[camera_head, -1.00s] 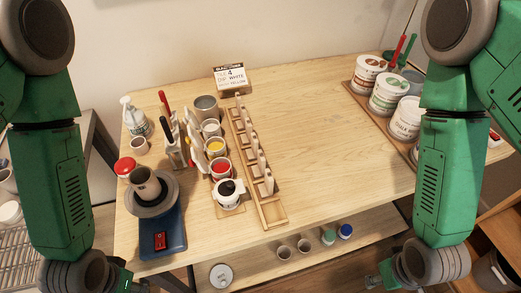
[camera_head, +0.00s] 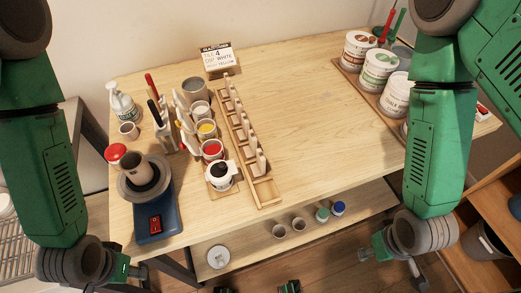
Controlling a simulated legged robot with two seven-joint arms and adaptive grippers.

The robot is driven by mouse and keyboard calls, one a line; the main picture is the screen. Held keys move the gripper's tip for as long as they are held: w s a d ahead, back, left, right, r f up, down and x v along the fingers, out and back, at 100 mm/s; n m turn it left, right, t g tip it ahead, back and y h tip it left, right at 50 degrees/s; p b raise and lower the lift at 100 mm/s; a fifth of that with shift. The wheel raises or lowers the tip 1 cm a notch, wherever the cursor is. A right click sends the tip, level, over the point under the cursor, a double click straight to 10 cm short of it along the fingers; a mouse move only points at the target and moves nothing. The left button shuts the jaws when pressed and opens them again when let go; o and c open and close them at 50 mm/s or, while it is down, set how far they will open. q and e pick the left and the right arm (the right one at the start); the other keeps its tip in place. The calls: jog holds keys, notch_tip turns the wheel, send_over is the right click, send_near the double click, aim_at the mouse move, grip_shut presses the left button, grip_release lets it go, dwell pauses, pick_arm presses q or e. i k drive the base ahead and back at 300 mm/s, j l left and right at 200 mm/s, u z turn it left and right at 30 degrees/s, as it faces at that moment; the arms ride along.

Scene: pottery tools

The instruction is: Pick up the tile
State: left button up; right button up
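Several small pale tiles stand upright in a row in a long wooden rack (camera_head: 266,191) on the table; the nearest tile (camera_head: 261,161) is at its front end. A sign (camera_head: 216,58) behind the rack reads "TILE 4 DIP WHITE THEN YELLOW". No numbers are readable on the tiles. My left gripper (camera_head: 138,272) is low at the left, off the table's front edge and partly cut off. My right gripper (camera_head: 392,262) hangs low at the right, also off the front edge. Both are well apart from the rack; their finger openings are unclear.
Left of the rack stand white (camera_head: 201,110), yellow (camera_head: 207,130) and red (camera_head: 212,150) glaze cups. Labelled tubs (camera_head: 379,70) stand at the right. The middle of the table is clear.

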aim_at(243, 135)
jog(key=k+z, duration=0.2)
jog(key=z, duration=0.15)
jog(key=k+l+z, duration=0.15)
jog(key=z, duration=0.15)
jog(key=k+l+z, duration=0.15)
jog(key=k+z, duration=0.2)
jog(key=i, duration=0.05)
